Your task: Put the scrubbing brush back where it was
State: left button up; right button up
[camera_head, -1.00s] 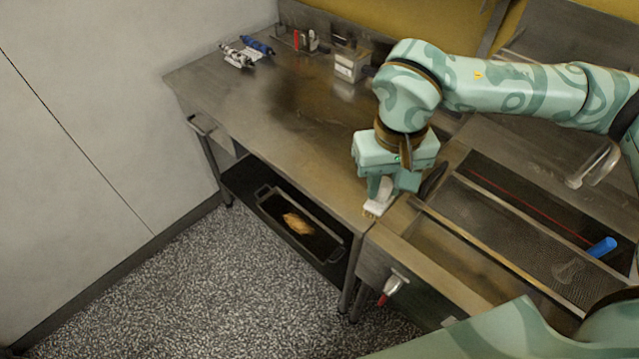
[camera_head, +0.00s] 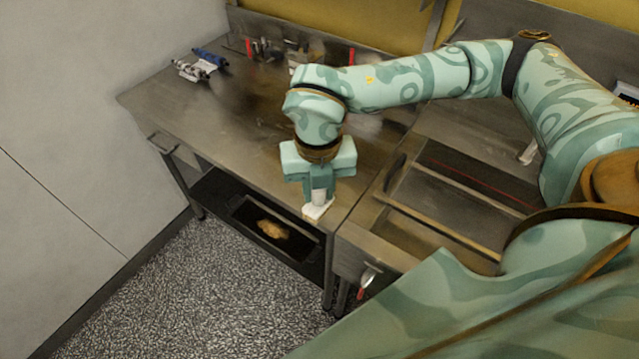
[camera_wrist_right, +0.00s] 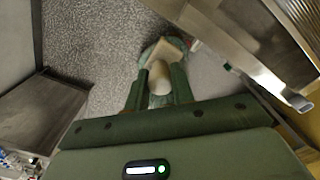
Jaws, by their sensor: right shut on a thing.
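The scrubbing brush (camera_head: 318,208) is pale, with a whitish handle and a block-like head at its lower end. My right gripper (camera_head: 318,190) is shut on its handle and points down, with the brush head below the fingers. In the head view the brush is at the front right corner of the steel table (camera_head: 250,130); I cannot tell if it touches the top. In the right wrist view the brush (camera_wrist_right: 160,75) shows between the fingers of the right gripper (camera_wrist_right: 160,88), its head partly hidden by the handle. My left gripper is not in view.
Blue and white rolls (camera_head: 200,65) lie at the table's back left. Small items stand along the back edge, partly behind my arm. A dark tray (camera_head: 285,239) holding something brown sits on the lower shelf. A basin-like steel unit (camera_head: 425,210) adjoins on the right.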

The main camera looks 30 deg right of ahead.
jog(key=m, duration=0.3)
jog(key=shift+w+d+f+m, duration=0.15)
jog(key=shift+w+f+m, duration=0.05)
jog(key=shift+m, duration=0.2)
jog(key=shift+w+d+f+b, duration=0.25)
jog(key=shift+w+d+f, duration=1)
jog(key=shift+w+f, duration=0.8)
jog(key=shift+w+d+f+b, duration=0.25)
jog(key=shift+w+d+f, duration=1)
jog(key=shift+w+f, duration=0.75)
jog(key=shift+w+d+f+b, duration=0.25)
jog(key=shift+w+d+f, duration=1.2)
jog(key=shift+f, duration=0.95)
jog(key=shift+w+a+f, duration=0.1)
jog(key=shift+a, duration=0.1)
jog(key=o, duration=1)
jog(key=shift+c, duration=0.2)
